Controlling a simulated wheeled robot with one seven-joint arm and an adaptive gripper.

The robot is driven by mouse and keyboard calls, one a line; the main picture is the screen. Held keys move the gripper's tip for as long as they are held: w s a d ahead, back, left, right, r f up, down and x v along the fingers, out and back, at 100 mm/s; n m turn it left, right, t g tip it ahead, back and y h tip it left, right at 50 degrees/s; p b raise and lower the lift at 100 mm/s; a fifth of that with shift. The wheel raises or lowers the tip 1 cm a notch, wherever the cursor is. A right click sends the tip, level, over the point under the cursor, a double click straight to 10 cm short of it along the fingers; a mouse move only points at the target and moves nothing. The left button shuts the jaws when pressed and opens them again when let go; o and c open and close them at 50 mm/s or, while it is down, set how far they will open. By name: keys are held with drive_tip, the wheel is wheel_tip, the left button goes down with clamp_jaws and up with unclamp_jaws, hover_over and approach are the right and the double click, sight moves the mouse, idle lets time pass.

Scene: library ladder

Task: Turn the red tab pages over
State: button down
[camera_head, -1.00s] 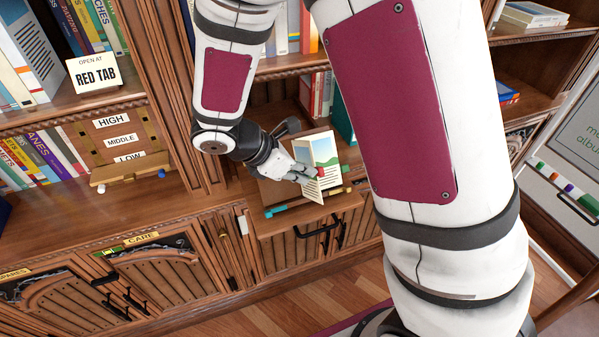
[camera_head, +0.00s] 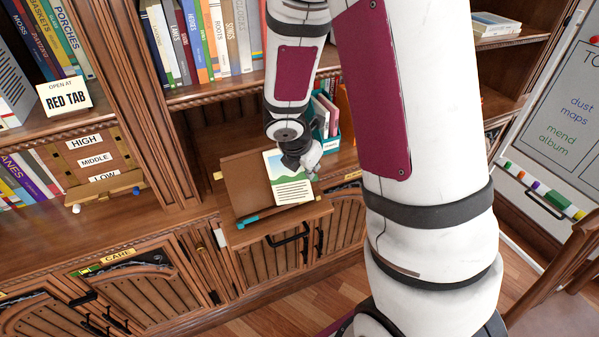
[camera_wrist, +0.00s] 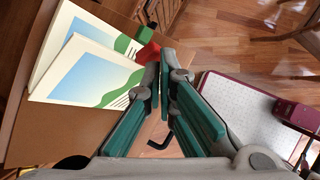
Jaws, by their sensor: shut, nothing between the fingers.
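The open book (camera_head: 290,178) lies on a tilted wooden stand (camera_head: 250,190), its right page showing a green-hill picture above lines of text. In the wrist view two picture pages (camera_wrist: 85,75) overlap at an angle, so the upper one does not line up with the one beneath. The red tab (camera_wrist: 148,53) sticks out at the page edge, beside a green tab (camera_wrist: 124,43). My gripper (camera_head: 306,170) is at the right edge of the page. In the wrist view its teal fingers (camera_wrist: 167,56) are closed and empty, just right of the red tab; contact is unclear.
A sign reading "OPEN AT RED TAB" (camera_head: 65,97) stands on the left shelf. A HIGH, MIDDLE, LOW panel (camera_head: 95,160) is below it. Books in a teal holder (camera_head: 325,115) stand behind my gripper. A white gridded board (camera_wrist: 245,115) lies lower right in the wrist view.

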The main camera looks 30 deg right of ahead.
drive_tip(key=shift+w+d+f+b, duration=0.2)
drive_tip(key=shift+w+d+f, duration=0.45)
drive_tip(key=shift+w+d, duration=0.2)
drive_tip(key=shift+w+d+f+b, duration=0.25)
drive_tip(key=shift+w+d+f, duration=0.45)
drive_tip(key=shift+d, duration=0.3)
drive_tip(key=shift+w+d+f+b, duration=0.2)
drive_tip(key=shift+w+d+f, duration=0.35)
drive_tip(key=shift+w+d, duration=0.35)
drive_tip(key=shift+a, duration=0.1)
drive_tip(key=shift+w+a+f, duration=0.15)
drive_tip(key=shift+w+a, duration=0.05)
drive_tip(key=shift+a, duration=0.45)
drive_tip(key=s+d+r+p, duration=0.3)
drive_tip(key=s+r, duration=0.3)
drive_tip(key=r, duration=0.5)
drive_tip(key=shift+s+p, duration=0.2)
drive_tip(key=shift+p, duration=0.1)
drive_tip(key=shift+r, duration=0.2)
